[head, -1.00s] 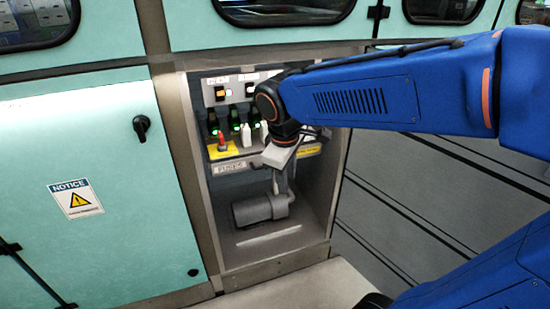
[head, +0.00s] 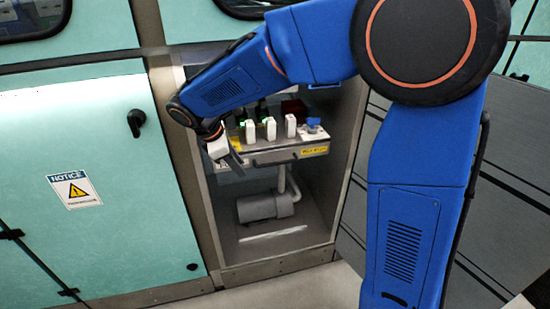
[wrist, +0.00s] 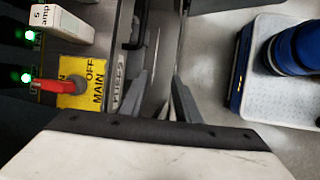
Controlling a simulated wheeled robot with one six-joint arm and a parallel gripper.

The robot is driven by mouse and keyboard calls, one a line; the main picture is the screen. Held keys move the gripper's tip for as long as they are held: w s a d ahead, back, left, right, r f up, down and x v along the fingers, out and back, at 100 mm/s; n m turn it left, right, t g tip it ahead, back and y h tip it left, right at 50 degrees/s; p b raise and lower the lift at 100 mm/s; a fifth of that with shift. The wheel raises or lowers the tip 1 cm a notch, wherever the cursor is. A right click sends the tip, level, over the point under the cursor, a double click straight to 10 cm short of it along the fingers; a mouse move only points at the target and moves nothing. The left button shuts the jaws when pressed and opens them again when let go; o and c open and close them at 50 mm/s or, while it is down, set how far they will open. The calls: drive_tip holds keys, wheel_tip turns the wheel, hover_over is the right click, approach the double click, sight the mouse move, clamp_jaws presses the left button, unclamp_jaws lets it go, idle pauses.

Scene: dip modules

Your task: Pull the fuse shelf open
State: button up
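The fuse shelf (head: 290,155) sits in the cabinet's recess, with upright white fuses (head: 270,128) on it. In the wrist view its front face carries a FUSES label (wrist: 118,88), with a dark bar-like handle (wrist: 133,28) further up along the front. My gripper (head: 232,168) is at the shelf's left front end, mostly hidden by my wrist. In the wrist view my gripper (wrist: 158,82) has its two fingers spread, with nothing seen between them. The left finger is close to the shelf front. The handle lies beyond the fingertips.
A red switch (wrist: 58,86) on a yellow MAIN OFF plate stands beside my gripper. A grey motor (head: 263,206) and pipe are below the shelf. The left cabinet door (head: 90,240) is closed. The floor before the recess looks clear.

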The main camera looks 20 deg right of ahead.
approach(273, 164)
drive_tip(key=d+f, duration=0.2)
drive_tip(key=f, duration=0.1)
drive_tip(key=w+f, duration=0.1)
drive_tip(key=d+f, duration=0.1)
drive_tip(key=shift+w+d, duration=0.1)
drive_tip(key=shift+w, duration=0.2)
drive_tip(key=shift+x, duration=0.85)
clamp_jaws()
